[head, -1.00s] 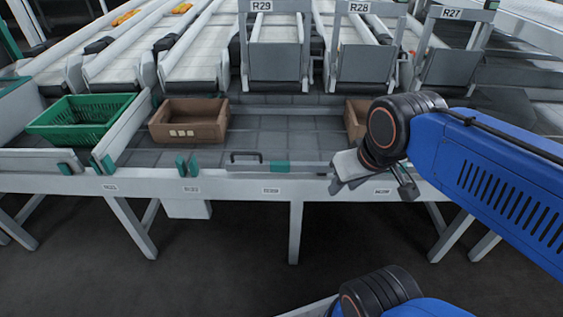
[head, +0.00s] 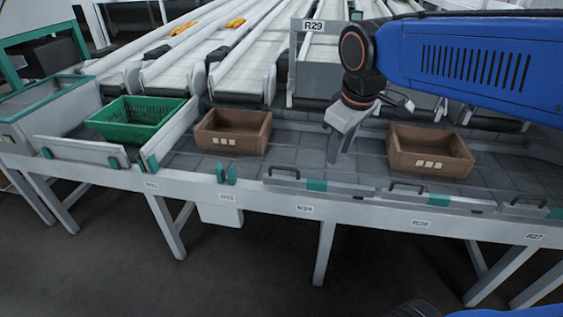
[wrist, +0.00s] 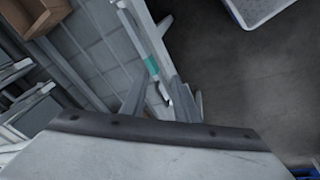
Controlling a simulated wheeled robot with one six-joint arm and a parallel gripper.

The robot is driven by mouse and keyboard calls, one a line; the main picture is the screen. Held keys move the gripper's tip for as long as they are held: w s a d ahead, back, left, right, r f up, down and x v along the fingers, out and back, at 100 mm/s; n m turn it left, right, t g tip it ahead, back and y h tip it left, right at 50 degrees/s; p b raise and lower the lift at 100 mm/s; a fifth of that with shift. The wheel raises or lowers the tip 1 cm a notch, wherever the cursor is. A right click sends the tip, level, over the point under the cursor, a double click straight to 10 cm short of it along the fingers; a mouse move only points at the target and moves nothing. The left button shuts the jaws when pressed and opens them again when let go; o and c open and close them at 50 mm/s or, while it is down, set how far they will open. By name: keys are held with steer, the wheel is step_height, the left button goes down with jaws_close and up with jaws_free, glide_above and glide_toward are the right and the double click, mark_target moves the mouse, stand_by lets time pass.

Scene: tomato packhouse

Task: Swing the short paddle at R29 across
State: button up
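The short paddle at R29 (head: 345,188) is a grey bar with a black handle and a teal band. It lies along the front edge of the grey sorting table, above the R29 label (head: 304,209). Its teal band and handle also show in the wrist view (wrist: 152,65). My gripper (head: 341,153) points down over the table bed, behind the right part of this paddle and apart from it in the head view. In the wrist view its two fingers (wrist: 158,103) stand apart, with nothing held between them.
A brown crate (head: 433,171) stands right of my gripper, another (head: 233,150) to the left. A green crate (head: 135,133) sits farther left behind angled boards. Another handled paddle (head: 435,199) lies at R28. The bed between the brown crates is clear.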

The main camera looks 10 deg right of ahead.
mark_target(281, 168)
steer(key=w+a+r+n+g, duration=0.1)
steer(key=w+a+r+n, duration=0.2)
steer(key=w+a+n, duration=0.65)
steer(key=w+f+m, duration=0.1)
steer(key=f, duration=0.4)
steer(key=w+a+f, duration=0.1)
steer(key=w+f, duration=0.1)
steer(key=f, duration=0.4)
steer(key=w+a+f+m, duration=0.1)
steer(key=w+f, duration=0.1)
steer(key=f, duration=0.4)
steer(key=shift+a+m+h, duration=0.1)
steer(key=shift+m+h, duration=0.25)
steer(key=shift+h, duration=0.05)
jaws_close()
